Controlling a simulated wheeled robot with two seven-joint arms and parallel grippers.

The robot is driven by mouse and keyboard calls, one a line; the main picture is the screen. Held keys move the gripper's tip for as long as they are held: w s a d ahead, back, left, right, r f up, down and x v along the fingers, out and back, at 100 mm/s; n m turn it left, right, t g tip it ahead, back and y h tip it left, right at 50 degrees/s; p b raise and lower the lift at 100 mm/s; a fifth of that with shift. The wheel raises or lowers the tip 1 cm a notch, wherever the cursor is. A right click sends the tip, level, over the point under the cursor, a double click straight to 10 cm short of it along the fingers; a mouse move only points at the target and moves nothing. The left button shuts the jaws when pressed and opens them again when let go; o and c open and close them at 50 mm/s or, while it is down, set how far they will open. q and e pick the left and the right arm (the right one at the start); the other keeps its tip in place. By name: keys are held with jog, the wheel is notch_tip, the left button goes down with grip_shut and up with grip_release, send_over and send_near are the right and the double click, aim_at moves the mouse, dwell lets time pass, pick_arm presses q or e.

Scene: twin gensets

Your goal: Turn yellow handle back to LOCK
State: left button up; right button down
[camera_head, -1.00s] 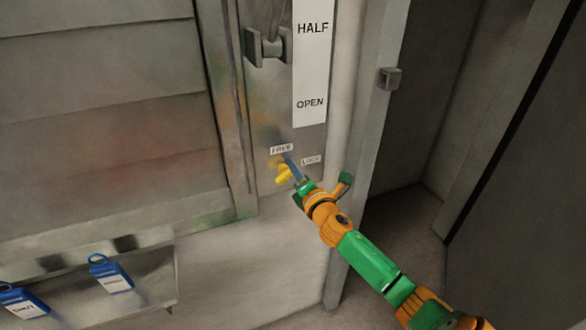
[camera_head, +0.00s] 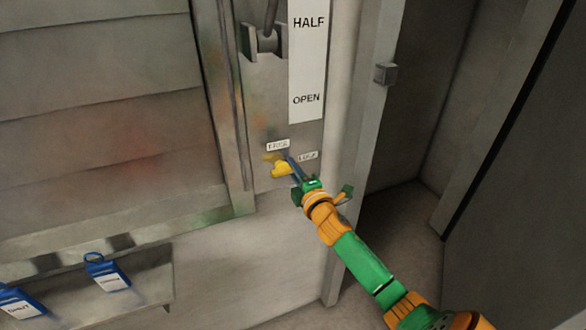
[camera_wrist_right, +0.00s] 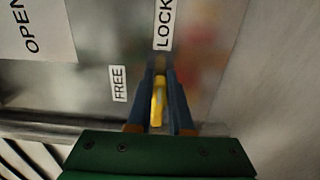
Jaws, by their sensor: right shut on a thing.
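The yellow handle (camera_head: 281,169) is low on the grey metal panel, just below the FREE label (camera_head: 278,145) and left of the LOCK label (camera_head: 308,156) in the head view. My right gripper (camera_head: 289,160) reaches it from the lower right and is shut on it. In the right wrist view the yellow handle (camera_wrist_right: 158,103) sits between the two dark blue fingers of my right gripper (camera_wrist_right: 160,75). There it lines up roughly with the LOCK label (camera_wrist_right: 164,22), with the FREE label (camera_wrist_right: 118,83) to its left. The fingers hide part of the handle. My left gripper is not in view.
A grey lever block (camera_head: 264,42) and a white strip (camera_head: 308,60) marked HALF and OPEN are above the handle. A small grey box (camera_head: 386,74) is on the post to the right. Blue tags (camera_head: 107,273) hang from a ledge at lower left.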

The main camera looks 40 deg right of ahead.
jog(key=shift+f, duration=0.1)
dwell(0.3)
jog(key=c, duration=0.8)
grip_release()
jog(key=shift+v, duration=3.6)
jog(key=shift+d, duration=0.1)
